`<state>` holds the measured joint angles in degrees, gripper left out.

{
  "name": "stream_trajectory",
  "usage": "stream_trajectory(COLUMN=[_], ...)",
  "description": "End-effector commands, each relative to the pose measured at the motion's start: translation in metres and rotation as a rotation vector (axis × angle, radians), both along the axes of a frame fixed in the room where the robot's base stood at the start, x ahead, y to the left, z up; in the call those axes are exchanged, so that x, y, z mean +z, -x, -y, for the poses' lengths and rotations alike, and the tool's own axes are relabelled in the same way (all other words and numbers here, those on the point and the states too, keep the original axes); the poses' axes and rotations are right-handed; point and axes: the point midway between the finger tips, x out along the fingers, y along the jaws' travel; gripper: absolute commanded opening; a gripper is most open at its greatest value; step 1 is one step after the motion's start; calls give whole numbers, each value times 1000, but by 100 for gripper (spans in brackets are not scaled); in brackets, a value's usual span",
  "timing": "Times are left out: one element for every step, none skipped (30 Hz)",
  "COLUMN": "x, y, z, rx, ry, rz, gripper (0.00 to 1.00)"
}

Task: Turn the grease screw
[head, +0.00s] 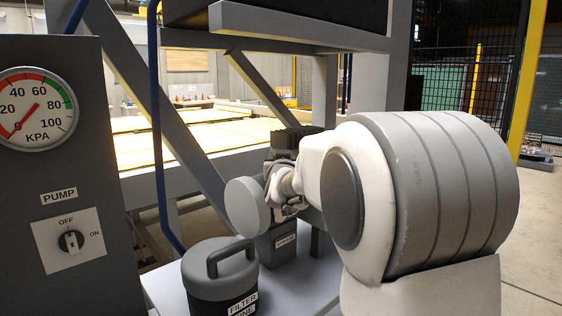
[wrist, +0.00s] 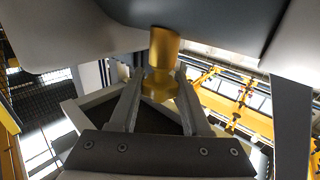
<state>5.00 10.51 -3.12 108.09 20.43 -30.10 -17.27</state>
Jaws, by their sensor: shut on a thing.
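The grease screw (wrist: 164,48) is a brass-coloured cylinder with a narrower waist, in the upper middle of the wrist view. It points down from a dark grey body above it. My gripper (wrist: 160,82) is shut on the lower part of the screw, with one finger on each side. In the head view my arm covers the right of the middle, and the screw and fingertips cannot be made out behind it. A dark grey block with a small label (head: 284,241) stands below my wrist there.
A pump panel with a gauge (head: 37,108) and a knob (head: 71,241) set at OFF stands at the left. A dark filter canister (head: 219,277) with a handle sits in front, close to my wrist. A blue hose (head: 156,120) and grey frame beams (head: 150,95) rise behind.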

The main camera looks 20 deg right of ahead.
Motion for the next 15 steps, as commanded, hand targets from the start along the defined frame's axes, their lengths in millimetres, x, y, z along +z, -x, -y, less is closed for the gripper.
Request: stream_trajectory(x=[0,1,1,2,2,2,2,2,3,4,4,4,4,5,5], y=[-1,-1,-1,-1,-1,0,-1,-1,0,0,0,0,-1,-1,-1], z=[-3,-3,-3,-2,-3,-2,-3,-3,-2,-2,-2,-2,-2,-2,-2], rx=[-17,-30,-48,-63,-76,-95,-108,-122,-142,-156,-172,-193,-208,-224,-247], ry=[-1,-1,-1,0,0,0,0,1,1,2,1,2,2,3,3], rz=[-4,-4,-5,-5,-5,-6,-6,-8,-8,-8,-8,-8,-8,-8,-8], gripper=[0,0,0,0,0,0,0,0,0,0,0,0,0,0,0])
